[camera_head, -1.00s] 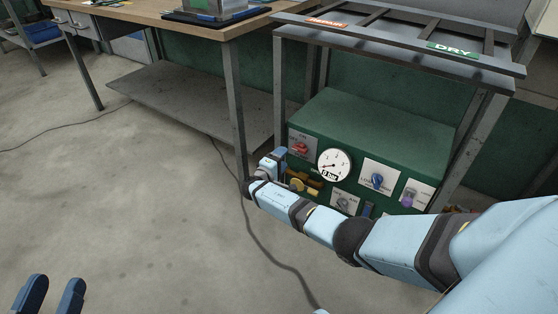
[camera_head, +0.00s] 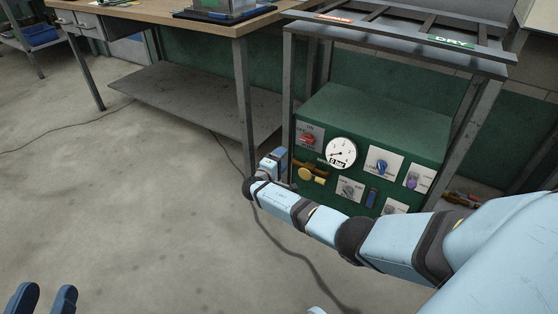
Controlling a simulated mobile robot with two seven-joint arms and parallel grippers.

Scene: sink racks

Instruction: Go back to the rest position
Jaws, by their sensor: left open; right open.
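My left gripper (camera_head: 43,300) shows only as two dark blue fingers at the bottom left corner. They are apart with nothing between them, over bare floor. My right arm reaches in from the right edge, and its gripper (camera_head: 284,158) is at the far end, in front of the left side of the green control box (camera_head: 375,117). The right fingers are small and partly hidden by the wrist. I see nothing held in them.
The box carries a gauge (camera_head: 340,153), a red switch (camera_head: 309,139) and a blue knob (camera_head: 383,167). It stands under a metal rack (camera_head: 400,38). A wooden workbench (camera_head: 150,14) is at the back left. A cable (camera_head: 290,254) crosses the floor. The floor at left is open.

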